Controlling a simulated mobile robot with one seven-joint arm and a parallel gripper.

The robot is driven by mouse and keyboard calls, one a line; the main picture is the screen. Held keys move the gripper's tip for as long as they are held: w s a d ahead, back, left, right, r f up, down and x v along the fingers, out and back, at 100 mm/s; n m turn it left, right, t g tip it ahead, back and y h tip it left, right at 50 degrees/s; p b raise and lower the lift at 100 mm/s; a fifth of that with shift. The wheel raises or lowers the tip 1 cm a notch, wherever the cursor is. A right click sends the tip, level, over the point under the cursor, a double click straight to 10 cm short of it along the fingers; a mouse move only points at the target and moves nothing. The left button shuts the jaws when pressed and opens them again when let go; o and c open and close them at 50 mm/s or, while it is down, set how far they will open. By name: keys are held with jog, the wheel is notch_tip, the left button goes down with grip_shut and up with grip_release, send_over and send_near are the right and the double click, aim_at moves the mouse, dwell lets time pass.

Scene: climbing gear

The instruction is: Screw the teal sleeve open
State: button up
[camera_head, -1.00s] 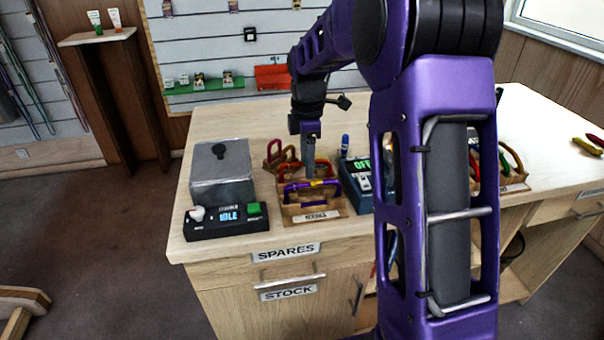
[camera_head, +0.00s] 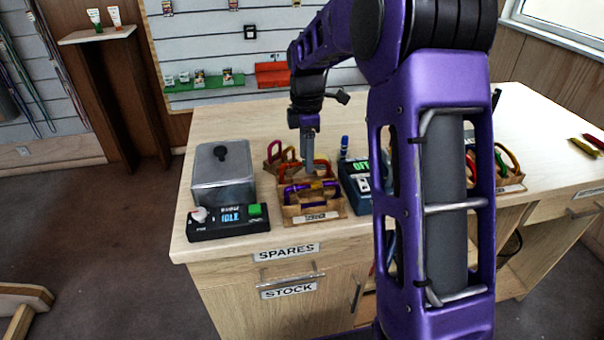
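I cannot make out a teal sleeve in the head view. A purple carabiner (camera_head: 293,195) with a small yellow-orange part stands at the front of a wooden rack (camera_head: 314,217) on the counter. A red carabiner (camera_head: 321,165) and a magenta one (camera_head: 272,150) stand behind it. My gripper (camera_head: 308,167) points down just above the rack, beside the red carabiner. Its fingers are too small to show whether they are open or whether they touch anything.
A grey lidded box (camera_head: 222,180) and a black device reading IDLE (camera_head: 228,221) stand left of the rack. A device reading OFF (camera_head: 360,183) and a blue marker (camera_head: 344,144) stand right. More carabiners (camera_head: 508,160) show behind my arm. The counter's back (camera_head: 240,122) is clear.

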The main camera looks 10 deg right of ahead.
jog(key=shift+r+p, duration=0.4)
jog(key=shift+r, duration=0.25)
jog(key=shift+s+b, duration=0.4)
jog(key=shift+s, duration=0.8)
jog(key=shift+f, duration=0.15)
jog(key=shift+w+a+f+b, duration=0.1)
jog(key=shift+w+f+b, duration=0.2)
jog(key=shift+f, duration=0.35)
jog(key=shift+w+f+b, duration=0.15)
jog(key=shift+f+b, duration=0.15)
jog(key=shift+f, duration=0.35)
jog(key=shift+w+p, duration=0.6)
jog(key=shift+w, duration=0.15)
